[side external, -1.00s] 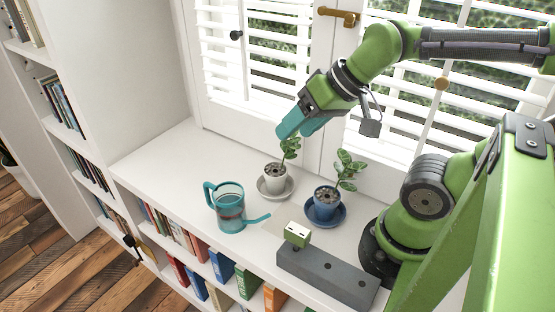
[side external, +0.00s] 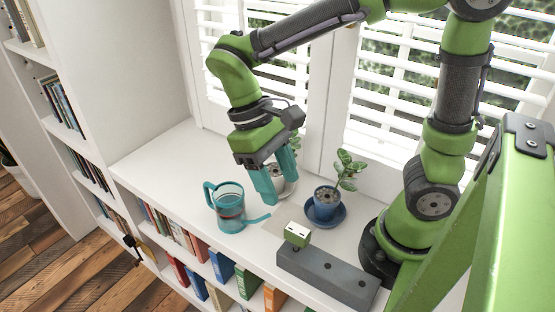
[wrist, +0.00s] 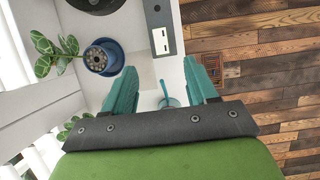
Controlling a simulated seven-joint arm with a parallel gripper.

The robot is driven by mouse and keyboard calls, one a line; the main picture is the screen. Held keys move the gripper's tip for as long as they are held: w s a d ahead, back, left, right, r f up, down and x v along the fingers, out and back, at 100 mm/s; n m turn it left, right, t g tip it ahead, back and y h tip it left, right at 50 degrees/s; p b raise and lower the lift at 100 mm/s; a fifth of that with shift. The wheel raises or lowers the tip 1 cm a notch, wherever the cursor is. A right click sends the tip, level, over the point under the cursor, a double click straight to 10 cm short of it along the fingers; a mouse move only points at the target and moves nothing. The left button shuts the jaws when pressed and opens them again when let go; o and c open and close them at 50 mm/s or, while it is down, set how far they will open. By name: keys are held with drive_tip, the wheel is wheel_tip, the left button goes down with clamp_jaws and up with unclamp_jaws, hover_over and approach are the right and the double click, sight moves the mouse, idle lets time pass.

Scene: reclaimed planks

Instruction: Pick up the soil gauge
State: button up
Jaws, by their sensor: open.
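A small block-shaped thing with a light green body and a pale face with two dark marks (side external: 297,234), which looks like the soil gauge, stands at the left end of a long grey block (side external: 330,277). In the wrist view its pale face (wrist: 160,41) shows beyond my fingertips, against the grey block (wrist: 157,14). My gripper (side external: 281,190) points down with its teal fingers apart and empty.
A teal watering can (side external: 229,206) stands left of the gauge, its spout toward it. A blue pot with a plant (side external: 325,203) stands behind it on a blue saucer. A white pot (side external: 276,183) is partly hidden by my gripper. The shelf's left end is clear.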

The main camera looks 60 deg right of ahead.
sight(300, 241)
drive_tip(key=x, duration=1.4)
drive_tip(key=shift+w+a+f, duration=0.1)
drive_tip(key=shift+w+f, duration=0.05)
drive_tip(key=shift+f, duration=0.15)
drive_tip(key=shift+c, duration=0.4)
drive_tip(key=c, duration=1)
